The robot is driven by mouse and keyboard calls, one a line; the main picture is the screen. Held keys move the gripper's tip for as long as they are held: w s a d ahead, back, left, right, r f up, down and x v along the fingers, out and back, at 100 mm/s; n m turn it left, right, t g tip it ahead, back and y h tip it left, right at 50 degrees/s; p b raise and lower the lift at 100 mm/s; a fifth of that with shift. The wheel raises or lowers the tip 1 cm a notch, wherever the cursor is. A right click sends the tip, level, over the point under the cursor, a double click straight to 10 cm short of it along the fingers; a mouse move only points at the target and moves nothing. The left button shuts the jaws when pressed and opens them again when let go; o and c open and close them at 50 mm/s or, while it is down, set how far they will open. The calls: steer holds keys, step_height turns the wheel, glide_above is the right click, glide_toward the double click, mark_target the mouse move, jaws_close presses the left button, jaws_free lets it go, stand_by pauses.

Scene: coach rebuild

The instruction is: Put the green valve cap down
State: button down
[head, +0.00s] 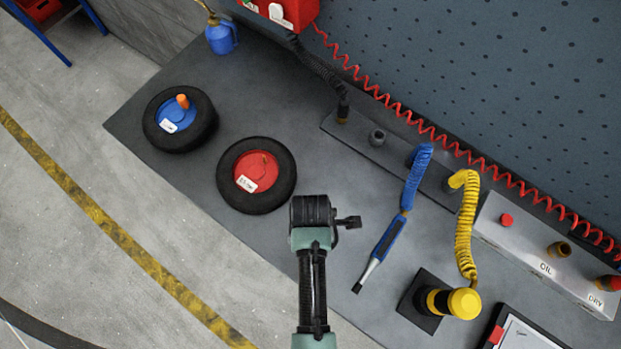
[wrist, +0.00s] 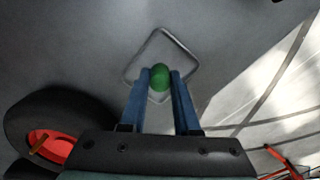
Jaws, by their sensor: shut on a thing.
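The green valve cap (wrist: 160,78) is between the two blue fingers of my gripper (wrist: 160,72) in the wrist view. My gripper is shut on it. Beyond the cap lies a thin-rimmed grey square outline (wrist: 131,70), turned like a diamond, on the grey bench.
A tyre with a red hub (head: 257,175) lies close left of my gripper, and one with a blue hub (head: 180,118) farther left. A blue tool (head: 382,250) on a coiled hose and a yellow-black tool (head: 450,302) are to the right.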

steer(key=shift+f, duration=0.15)
steer(key=c, duration=0.6)
jaws_free()
steer(key=shift+c, duration=0.2)
